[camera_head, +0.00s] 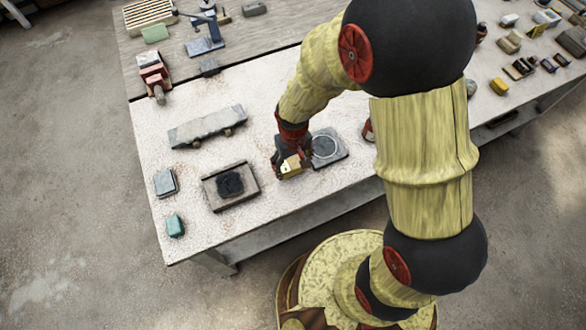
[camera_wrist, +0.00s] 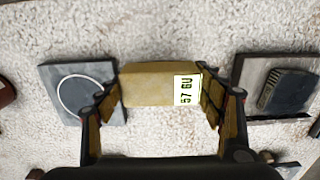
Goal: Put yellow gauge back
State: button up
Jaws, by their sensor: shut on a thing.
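The yellow gauge (camera_wrist: 148,84) is a small yellow block with a white label on one end, reading "57 GU" or similar, in the wrist view. My gripper (camera_wrist: 160,100) is shut on it, with one finger at each end of the block. In the head view the yellow gauge (camera_head: 291,165) shows at the tips of my gripper (camera_head: 287,160), over the pale table between a grey plate and a dark-framed tray. I cannot tell whether the block touches the table.
A grey plate with a ring (camera_head: 327,146) lies right of my gripper. A framed tray (camera_head: 248,198) with a dark pad lies left. A long stone slab (camera_head: 207,126), a grey block (camera_head: 165,183) and a teal block (camera_head: 175,226) lie farther left. Several small blocks occupy the far right.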

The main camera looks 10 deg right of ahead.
aim_at(293, 169)
jog(key=shift+w+f+b, duration=0.15)
jog(key=shift+f+b, duration=0.3)
jog(key=shift+f, duration=1.25)
jog(key=shift+f, duration=0.1)
jog(key=o, duration=0.9)
jog(key=shift+o, duration=0.6)
